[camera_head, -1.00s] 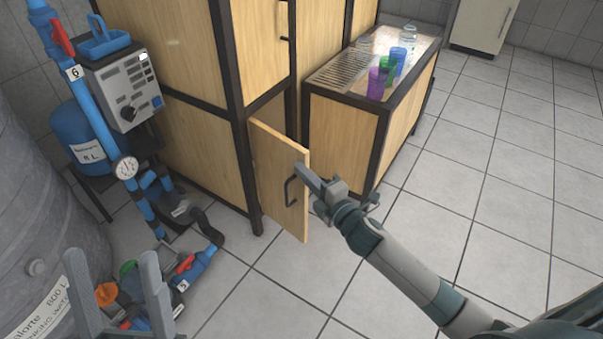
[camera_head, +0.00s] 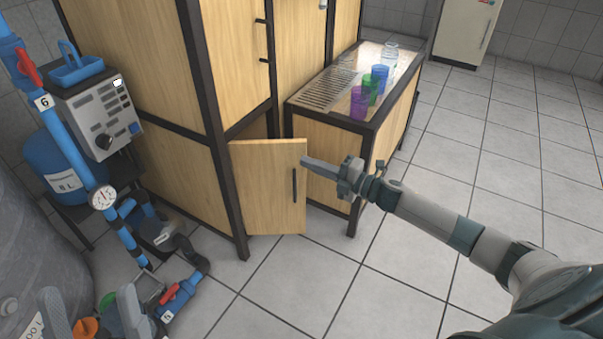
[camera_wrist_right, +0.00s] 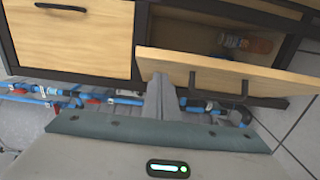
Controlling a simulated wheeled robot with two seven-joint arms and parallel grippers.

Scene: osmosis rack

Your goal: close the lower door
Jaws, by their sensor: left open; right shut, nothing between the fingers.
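The lower door (camera_head: 262,190) is a light wood panel with a dark vertical handle (camera_head: 294,187). It stands partly open, hinged on its left at the dark cabinet post. My right gripper (camera_head: 306,164) is shut and empty, its tip at the door's free edge near the handle; I cannot tell if it touches. In the right wrist view the door (camera_wrist_right: 270,72) slants across the right side, and my gripper (camera_wrist_right: 160,88) overlaps its left end. My left gripper (camera_head: 92,316) is open and empty at the bottom left, partly cut off by the frame.
A low cabinet (camera_head: 325,150) with several cups and a bottle on top stands right of the door. Blue pipes with a gauge (camera_head: 103,197) and a blue tank (camera_head: 65,170) are at left. A bottle-like object (camera_wrist_right: 248,44) lies inside the opening. Floor at right is clear.

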